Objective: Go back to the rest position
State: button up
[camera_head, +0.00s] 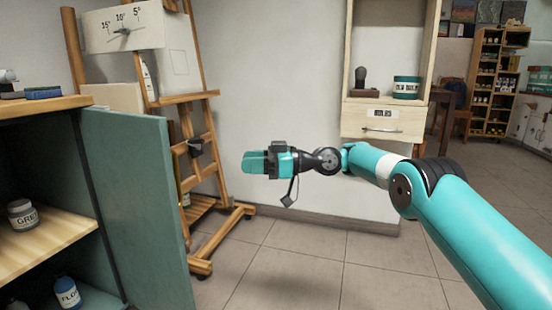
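My arm reaches in from the lower right of the head view. My gripper (256,162) is held out in the air at the middle of the picture, pointing left, in front of the pale wall. Its teal fingers are seen from the side, so I cannot tell whether they are open or shut. I see no object clearly held in it. The easel and the open cabinet door are to its left.
A wooden easel (191,98) stands at the left. A teal cabinet door (137,190) hangs open beside shelves with a jar (22,214) and a blue bottle (67,292). A wall cabinet with a drawer (384,121) is at the right. Tiled floor (300,262) is clear below my gripper.

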dwell(0.3)
jog(key=s+r+m+t+h+p, duration=0.25)
jog(key=s+r+m+h, duration=0.3)
jog(key=s+r, duration=0.35)
jog(key=s+d+f+m+g+h+p, duration=0.1)
jog(key=s+d+f+m+h+p, duration=0.3)
jog(key=s, duration=0.7)
jog(key=s+d+n+g+h+b, duration=0.1)
jog(key=s+d+h, duration=0.1)
jog(key=s+d, duration=0.65)
jog(key=s+d+f+m+g+h+p, duration=0.1)
jog(key=s+d+f+m+h+p, duration=0.15)
jog(key=s, duration=1.05)
notch_tip(320, 180, up, 37)
jog(key=p, duration=3.5)
jog(key=shift+w+d+p, duration=0.15)
jog(key=shift+w+p, duration=0.05)
jog(key=shift+p, duration=0.1)
jog(key=shift+f, duration=0.1)
